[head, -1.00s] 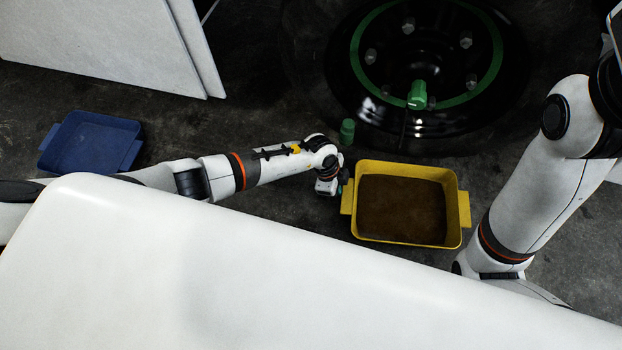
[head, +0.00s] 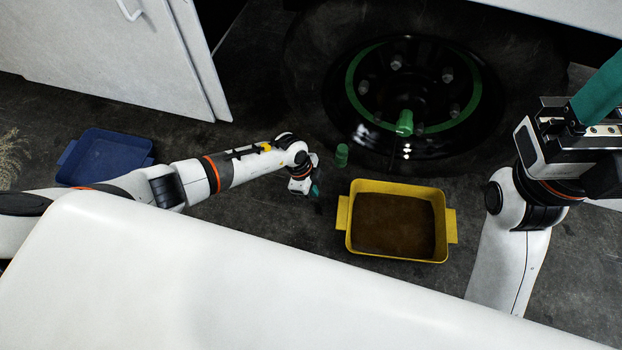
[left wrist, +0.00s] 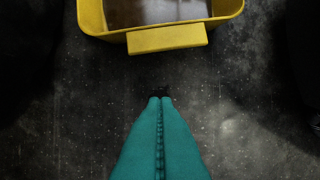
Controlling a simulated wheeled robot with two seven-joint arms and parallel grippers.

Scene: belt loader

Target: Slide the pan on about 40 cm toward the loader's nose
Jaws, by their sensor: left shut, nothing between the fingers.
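The yellow pan (head: 446,250) sits on the dark floor in front of the wheel, with a flat brown content inside and tab handles at its left and right ends. My left gripper (head: 316,190) is low over the floor to the left of the pan, apart from its left handle. In the left wrist view its teal fingers (left wrist: 160,100) are pressed together and empty, with a strip of floor between their tips and the pan's handle (left wrist: 167,39). My right gripper (head: 602,88) is raised at the upper right, partly cut off, its jaw opening unclear.
A blue pan (head: 105,158) lies on the floor at left. The big wheel (head: 412,95) with a green ring stands behind the yellow pan, and a small green cylinder (head: 342,155) is near it. White panels (head: 130,60) stand upper left.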

